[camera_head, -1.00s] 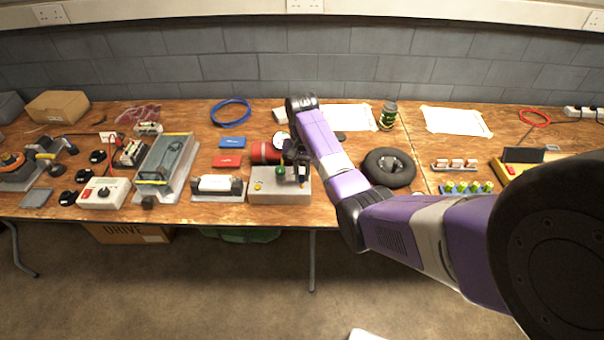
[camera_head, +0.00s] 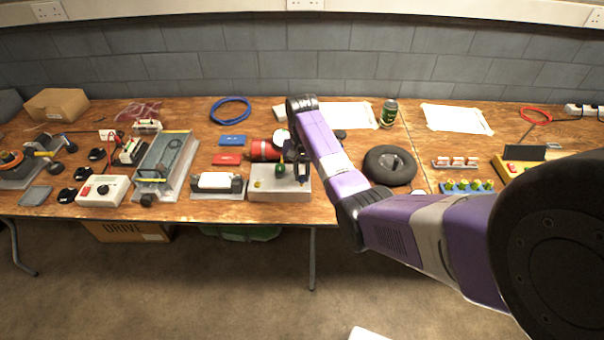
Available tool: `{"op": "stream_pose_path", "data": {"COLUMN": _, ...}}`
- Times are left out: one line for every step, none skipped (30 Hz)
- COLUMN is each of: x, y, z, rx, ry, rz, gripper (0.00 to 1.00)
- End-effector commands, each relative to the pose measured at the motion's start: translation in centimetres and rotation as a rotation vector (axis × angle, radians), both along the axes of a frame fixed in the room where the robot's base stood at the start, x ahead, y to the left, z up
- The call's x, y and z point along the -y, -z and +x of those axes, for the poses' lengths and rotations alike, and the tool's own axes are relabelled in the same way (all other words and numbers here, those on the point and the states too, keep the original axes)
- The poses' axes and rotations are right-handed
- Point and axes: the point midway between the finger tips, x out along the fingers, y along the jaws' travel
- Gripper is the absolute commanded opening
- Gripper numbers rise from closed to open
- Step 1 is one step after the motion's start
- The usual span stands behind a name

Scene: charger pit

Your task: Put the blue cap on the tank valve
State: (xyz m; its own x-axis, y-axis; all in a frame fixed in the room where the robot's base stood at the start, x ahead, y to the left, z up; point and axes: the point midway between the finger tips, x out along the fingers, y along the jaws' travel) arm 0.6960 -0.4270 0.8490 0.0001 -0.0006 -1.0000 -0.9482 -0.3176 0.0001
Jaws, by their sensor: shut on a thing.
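My gripper (camera_head: 301,171) is small and dark in the head view, pointing down over the right part of a pale box (camera_head: 268,197). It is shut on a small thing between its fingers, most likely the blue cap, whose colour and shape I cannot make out. A red tank (camera_head: 262,150) lies on its side just behind the box, left of my gripper. Its right end, where a valve might be, is partly hidden by my gripper and arm. A green piece (camera_head: 280,170) and a yellow piece (camera_head: 257,184) show on the box.
A white roller on a grey base (camera_head: 217,184) stands left of the box. Red (camera_head: 227,159) and blue (camera_head: 232,141) flat packs lie left of the tank. A black ring (camera_head: 391,166) lies right of my arm. The bench's front edge is close below the box.

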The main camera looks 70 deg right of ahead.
Motion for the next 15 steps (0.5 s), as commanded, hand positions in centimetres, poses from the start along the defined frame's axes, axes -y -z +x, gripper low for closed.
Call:
{"op": "stream_pose_path", "data": {"x": -0.02, "y": 0.18, "z": -0.01, "rx": 0.000, "ry": 0.000, "rz": 0.000, "gripper": 0.00}}
{"op": "stream_pose_path", "data": {"x": -0.02, "y": 0.24, "z": -0.01, "rx": 0.000, "ry": 0.000, "rz": 0.000, "gripper": 0.00}}
{"op": "stream_pose_path", "data": {"x": -0.02, "y": 0.32, "z": -0.01, "rx": 0.000, "ry": 0.000, "rz": 0.001, "gripper": 0.00}}
{"op": "stream_pose_path", "data": {"x": -0.03, "y": 0.39, "z": -0.01, "rx": 0.000, "ry": 0.000, "rz": 0.001, "gripper": 0.00}}
{"op": "stream_pose_path", "data": {"x": -0.03, "y": 0.45, "z": -0.01, "rx": 0.000, "ry": 0.000, "rz": 0.001, "gripper": 0.00}}
{"op": "stream_pose_path", "data": {"x": -0.03, "y": 0.53, "z": -0.01, "rx": 0.000, "ry": 0.000, "rz": 0.001, "gripper": 0.00}}
{"op": "stream_pose_path", "data": {"x": -0.03, "y": 0.59, "z": -0.01, "rx": 0.000, "ry": 0.000, "rz": 0.001, "gripper": 0.00}}
{"op": "stream_pose_path", "data": {"x": -0.03, "y": 0.65, "z": -0.01, "rx": 0.000, "ry": 0.000, "rz": 0.001, "gripper": 0.00}}
{"op": "stream_pose_path", "data": {"x": -0.03, "y": 0.73, "z": -0.01, "rx": -0.001, "ry": 0.000, "rz": 0.001, "gripper": 0.00}}
{"op": "stream_pose_path", "data": {"x": -0.04, "y": 0.79, "z": -0.01, "rx": 0.000, "ry": 0.000, "rz": 0.001, "gripper": 0.00}}
{"op": "stream_pose_path", "data": {"x": -0.04, "y": 0.85, "z": -0.01, "rx": -0.001, "ry": 0.000, "rz": 0.001, "gripper": 0.00}}
{"op": "stream_pose_path", "data": {"x": -0.04, "y": 0.93, "z": -0.01, "rx": -0.001, "ry": 0.000, "rz": 0.001, "gripper": 0.00}}
{"op": "stream_pose_path", "data": {"x": -0.04, "y": 0.99, "z": -0.01, "rx": -0.001, "ry": 0.000, "rz": 0.001, "gripper": 0.00}}
{"op": "stream_pose_path", "data": {"x": -0.04, "y": 1.05, "z": -0.01, "rx": -0.001, "ry": 0.000, "rz": 0.001, "gripper": 0.00}}
{"op": "stream_pose_path", "data": {"x": -0.04, "y": 1.13, "z": -0.01, "rx": 0.000, "ry": 0.000, "rz": 0.001, "gripper": 0.00}}
